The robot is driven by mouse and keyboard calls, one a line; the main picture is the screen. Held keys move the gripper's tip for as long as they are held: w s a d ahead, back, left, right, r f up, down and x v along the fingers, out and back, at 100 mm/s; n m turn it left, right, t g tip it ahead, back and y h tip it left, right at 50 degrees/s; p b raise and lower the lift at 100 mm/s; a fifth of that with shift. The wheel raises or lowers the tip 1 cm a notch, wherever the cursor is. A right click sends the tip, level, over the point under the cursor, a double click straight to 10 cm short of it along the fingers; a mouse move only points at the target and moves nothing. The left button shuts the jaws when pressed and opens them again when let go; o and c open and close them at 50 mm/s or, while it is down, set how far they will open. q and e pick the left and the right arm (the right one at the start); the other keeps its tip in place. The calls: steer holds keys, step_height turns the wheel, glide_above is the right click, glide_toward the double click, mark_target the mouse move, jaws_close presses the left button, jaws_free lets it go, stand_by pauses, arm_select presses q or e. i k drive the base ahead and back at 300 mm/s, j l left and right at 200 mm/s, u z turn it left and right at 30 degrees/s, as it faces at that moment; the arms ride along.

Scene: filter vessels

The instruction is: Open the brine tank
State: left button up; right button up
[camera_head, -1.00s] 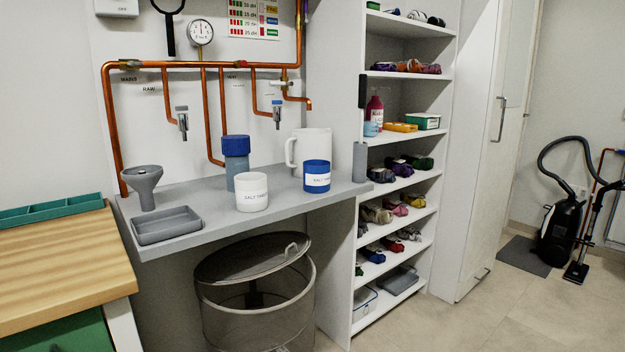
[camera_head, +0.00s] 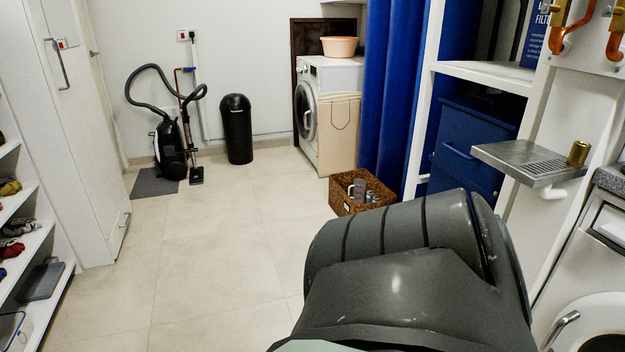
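I cannot pick out a brine tank for certain in this view. A dark blue box (camera_head: 472,158) with a bar handle on its front stands under a white shelf at the right; I cannot tell whether it is the tank. Its front looks shut, and its lower part is partly hidden by my own dark grey arm link, which fills the lower middle. Neither of my grippers is in view.
A wicker basket (camera_head: 352,193) holding bottles sits on the floor before a blue curtain (camera_head: 393,90). A metal drip tray (camera_head: 520,158) juts out at right. A black bin (camera_head: 237,128), vacuum cleaner (camera_head: 170,150) and washing machine (camera_head: 308,110) stand behind. Floor at centre-left is clear.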

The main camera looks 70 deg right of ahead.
mark_target(453, 166)
steer(key=z, duration=3.15)
steer(key=i+j+z, duration=0.2)
steer(key=i+j, duration=0.85)
steer(key=i, duration=0.1)
